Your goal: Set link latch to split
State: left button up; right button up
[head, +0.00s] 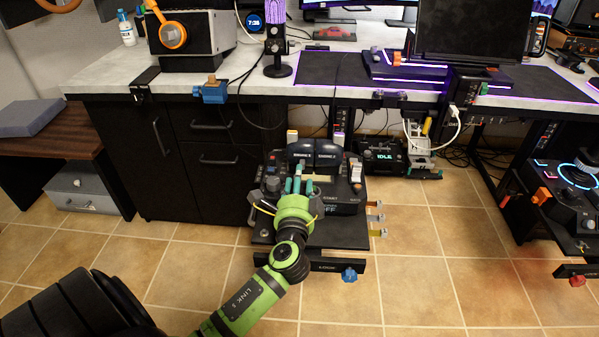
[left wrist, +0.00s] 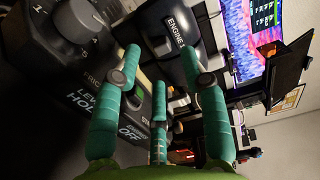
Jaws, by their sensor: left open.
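A black throttle unit (head: 335,192) is mounted at the front of the desk. It has two dark lever handles, ENGINE 1 (head: 300,148) and ENGINE 2 (head: 328,151). I cannot make out which part is the link latch; my fingers hide some of the unit. My green left gripper (head: 297,186), with teal fingers, is over the unit, just in front of the levers. In the left wrist view, the open left gripper (left wrist: 162,78) has nothing between its fingers, with an ENGINE handle (left wrist: 175,38) beyond them. My right gripper is not in view.
A numbered friction knob (left wrist: 72,28) is beside the fingers. A blue knob (head: 349,274) is on the unit's lower front rail. A box labelled IDLE (head: 385,157) stands behind on the right. A joystick unit (head: 575,185) is at far right. Tiled floor (head: 420,270) is clear in front.

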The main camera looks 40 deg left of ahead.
pick_arm(q)
jog(key=v, duration=0.7)
jog(key=shift+s, duration=0.35)
